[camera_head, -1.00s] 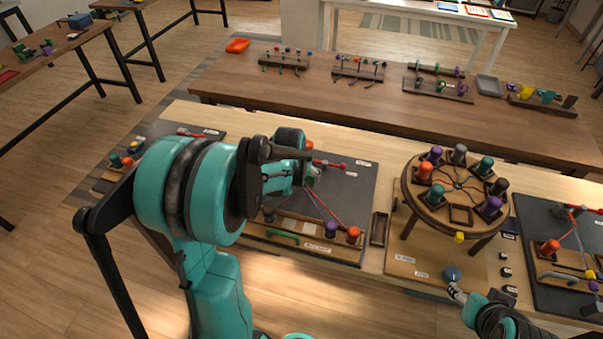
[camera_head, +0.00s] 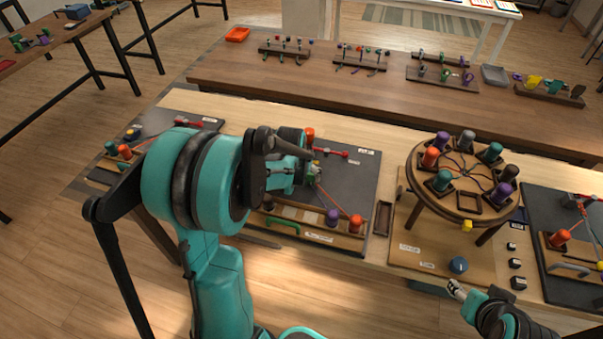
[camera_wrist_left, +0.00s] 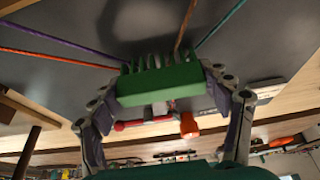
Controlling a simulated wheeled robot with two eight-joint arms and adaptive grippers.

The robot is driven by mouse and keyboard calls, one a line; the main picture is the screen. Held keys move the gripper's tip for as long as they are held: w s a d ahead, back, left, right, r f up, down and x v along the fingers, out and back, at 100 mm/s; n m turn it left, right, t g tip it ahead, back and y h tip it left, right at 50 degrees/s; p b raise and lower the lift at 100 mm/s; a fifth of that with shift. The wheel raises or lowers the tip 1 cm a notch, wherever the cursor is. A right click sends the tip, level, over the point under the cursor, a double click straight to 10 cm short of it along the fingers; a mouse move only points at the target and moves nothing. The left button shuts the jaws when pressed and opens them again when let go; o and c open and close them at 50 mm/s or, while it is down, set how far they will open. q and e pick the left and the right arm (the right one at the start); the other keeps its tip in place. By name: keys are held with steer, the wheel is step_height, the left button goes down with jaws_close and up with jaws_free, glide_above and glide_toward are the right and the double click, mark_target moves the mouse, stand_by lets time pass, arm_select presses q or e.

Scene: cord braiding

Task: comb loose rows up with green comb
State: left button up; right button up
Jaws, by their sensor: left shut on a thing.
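My left gripper (camera_wrist_left: 165,100) is shut on the green comb (camera_wrist_left: 160,85), a block with short teeth pointing up in the left wrist view. The teeth are close to where the cords come together; whether they touch is unclear. A purple cord (camera_wrist_left: 62,41) and a red cord (camera_wrist_left: 58,58) run left, an orange-brown cord (camera_wrist_left: 185,27) and a teal cord (camera_wrist_left: 220,24) run up and right. In the head view, my left gripper (camera_head: 312,172) is over the middle dark board (camera_head: 357,190) and the comb is mostly hidden. My right gripper (camera_head: 456,290) is beside a blue knob; its jaws are unclear.
Purple (camera_head: 333,217) and orange (camera_head: 356,223) spools stand at the board's front edge, by a green curved handle (camera_head: 282,226). A round braiding stand (camera_head: 462,180) with several spools is to the right. The blue knob (camera_head: 458,264) is in front of it. A long table with racks is behind.

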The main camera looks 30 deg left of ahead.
arm_select(q)
steer(key=shift+w, duration=0.1)
steer(key=shift+w+a, duration=0.25)
steer(key=shift+w, duration=0.7)
steer(key=shift+w+a, duration=0.25)
steer(key=shift+w, duration=0.7)
step_height(320, 180, up, 9)
steer(key=s+p, duration=0.1)
steer(key=p, duration=0.5)
steer(key=shift+d, duration=0.15)
steer(key=s+d+m+h, duration=0.1)
steer(key=s+d, duration=0.4)
steer(key=d, duration=1.1)
steer(key=shift+s+f+m, duration=0.3)
steer(key=shift+m, duration=0.6)
